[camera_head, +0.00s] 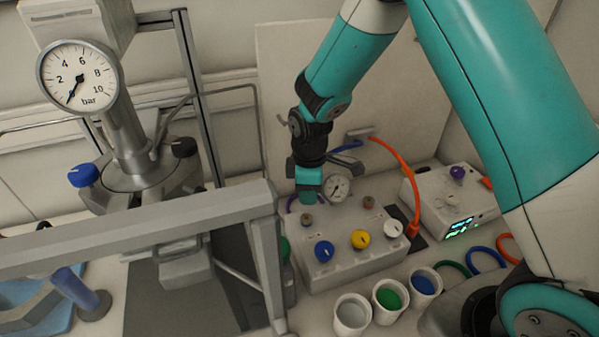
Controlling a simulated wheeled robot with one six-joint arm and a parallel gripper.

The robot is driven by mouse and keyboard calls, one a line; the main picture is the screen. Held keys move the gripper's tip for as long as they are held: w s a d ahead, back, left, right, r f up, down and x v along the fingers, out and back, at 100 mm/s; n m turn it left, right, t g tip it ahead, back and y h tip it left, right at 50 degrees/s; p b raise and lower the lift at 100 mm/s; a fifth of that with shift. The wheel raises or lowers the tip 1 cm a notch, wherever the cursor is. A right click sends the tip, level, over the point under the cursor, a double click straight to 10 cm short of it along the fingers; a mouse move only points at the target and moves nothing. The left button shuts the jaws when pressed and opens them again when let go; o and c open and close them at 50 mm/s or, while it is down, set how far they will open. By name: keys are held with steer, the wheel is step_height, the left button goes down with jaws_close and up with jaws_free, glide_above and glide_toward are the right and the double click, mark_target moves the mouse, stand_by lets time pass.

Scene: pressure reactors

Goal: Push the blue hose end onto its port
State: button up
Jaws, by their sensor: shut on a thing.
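My gripper (308,188) points down over the back left of the grey valve box. It is shut on the blue hose end, which the gripper hides. The blue hose (347,146) runs from a wall fitting down to behind my gripper. The grey valve box (345,262) has small brownish ports on top, one (307,220) just in front of my gripper and another (368,202) at the back right. I cannot tell which port is the blue one or whether the hose end touches a port.
An orange hose (400,160) curves down to the box's right side. A gauge (337,187) stands behind the blue, yellow and white knobs. Three cups (351,316) stand in front. A grey frame (150,228) and reactor with gauge (77,75) stand left. A white device (450,205) is right.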

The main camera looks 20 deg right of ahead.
mark_target(307, 218)
steer(key=shift+w, duration=0.35)
steer(key=shift+f, duration=0.1)
steer(key=shift+f+b, duration=2.3)
steer(key=shift+f, duration=0.5)
steer(key=shift+s+f, duration=0.1)
steer(key=shift+f, duration=0.45)
stand_by(0.5)
steer(key=o, duration=0.9)
steer(key=shift+o, duration=0.2)
step_height(307, 218, up, 17)
steer(key=shift+r+b, duration=0.2)
steer(key=shift+b, duration=1)
